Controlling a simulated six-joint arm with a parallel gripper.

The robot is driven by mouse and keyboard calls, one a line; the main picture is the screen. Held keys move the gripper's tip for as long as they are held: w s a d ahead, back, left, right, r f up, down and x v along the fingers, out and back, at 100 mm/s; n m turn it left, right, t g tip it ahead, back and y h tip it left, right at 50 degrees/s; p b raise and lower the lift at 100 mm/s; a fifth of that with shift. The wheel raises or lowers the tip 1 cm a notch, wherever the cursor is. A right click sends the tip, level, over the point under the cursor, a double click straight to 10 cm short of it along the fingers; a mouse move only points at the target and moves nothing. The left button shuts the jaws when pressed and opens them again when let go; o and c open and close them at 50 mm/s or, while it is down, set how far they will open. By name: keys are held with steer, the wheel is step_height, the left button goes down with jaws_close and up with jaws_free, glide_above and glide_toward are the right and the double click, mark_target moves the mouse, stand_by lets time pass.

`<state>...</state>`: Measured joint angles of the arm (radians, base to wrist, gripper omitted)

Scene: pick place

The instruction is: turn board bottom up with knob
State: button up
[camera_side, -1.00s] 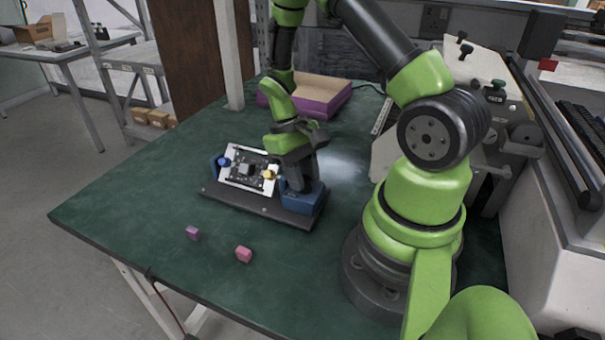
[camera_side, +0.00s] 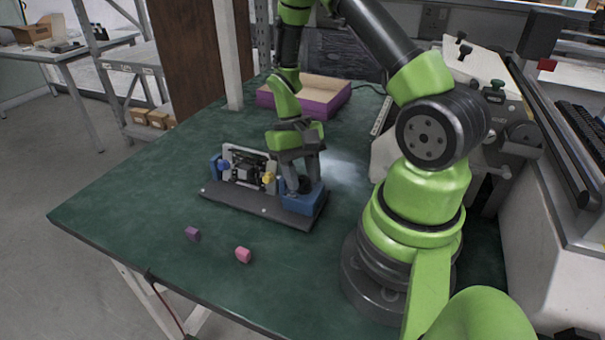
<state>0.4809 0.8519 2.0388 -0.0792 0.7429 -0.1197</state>
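The board (camera_side: 243,172), dark with a pale frame, is held in a fixture with a dark base plate (camera_side: 245,204). The board now stands steeply tilted, close to upright, with dark parts facing the camera. My gripper (camera_side: 300,183) points down at the fixture's right end, just above the blue block (camera_side: 303,203). Its fingers are around a dark round knob there; the grip itself is small and partly hidden, and I cannot tell whether they press on it.
A purple box (camera_side: 318,93) stands behind my gripper. A grey machine (camera_side: 485,110) is at the right. The table's left side is clear.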

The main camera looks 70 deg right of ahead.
steer(key=shift+o, duration=1.2)
steer(key=n+h, duration=0.1)
steer(key=n, duration=0.2)
steer(key=n+g+h, duration=0.1)
steer(key=n, duration=0.3)
steer(key=shift+a+h, duration=0.2)
steer(key=shift+h, duration=0.2)
steer(key=v, duration=1)
steer(key=s+a+r+m+t+y, duration=0.1)
steer(key=s+a+r+t, duration=0.3)
steer(key=r, duration=0.4)
steer(key=s+a+r+m+t+y, duration=0.1)
steer(key=s+a+r+m+t, duration=0.1)
steer(key=s+a+r+t, duration=0.3)
steer(key=shift+s+a+r+t, duration=0.2)
steer(key=shift+a+r+t, duration=1.1)
steer(key=shift+r, duration=0.2)
steer(key=shift+w+d, duration=0.1)
